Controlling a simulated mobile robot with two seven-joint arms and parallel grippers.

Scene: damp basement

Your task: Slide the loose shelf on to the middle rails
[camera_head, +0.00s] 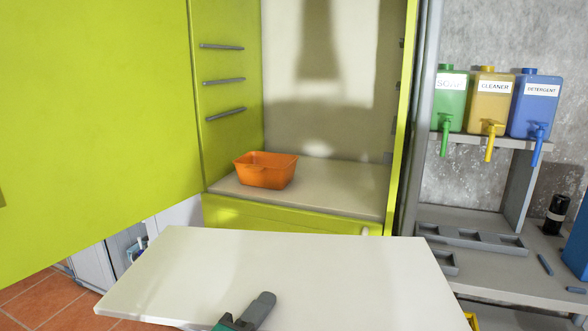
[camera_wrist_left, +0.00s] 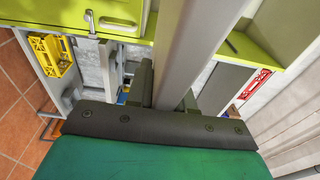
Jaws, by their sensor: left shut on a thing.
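The loose shelf (camera_head: 290,270) is a flat white board, held roughly level in front of the yellow-green cabinet (camera_head: 230,130). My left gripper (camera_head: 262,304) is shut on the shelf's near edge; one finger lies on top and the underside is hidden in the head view. In the left wrist view the shelf (camera_wrist_left: 200,45) shows edge-on between the fingers (camera_wrist_left: 168,95). The cabinet's left wall has three rails: upper (camera_head: 222,46), middle (camera_head: 224,81) and lower (camera_head: 226,114). Rails on the right wall are barely visible. My right gripper is not in view.
An orange bin (camera_head: 265,170) stands on the cabinet floor (camera_head: 330,187). The open door (camera_head: 90,120) fills the left side. Right of the cabinet, a rack (camera_head: 480,140) holds green, yellow and blue dispensers above a grey worktop (camera_head: 480,265). The cabinet space above the bin is clear.

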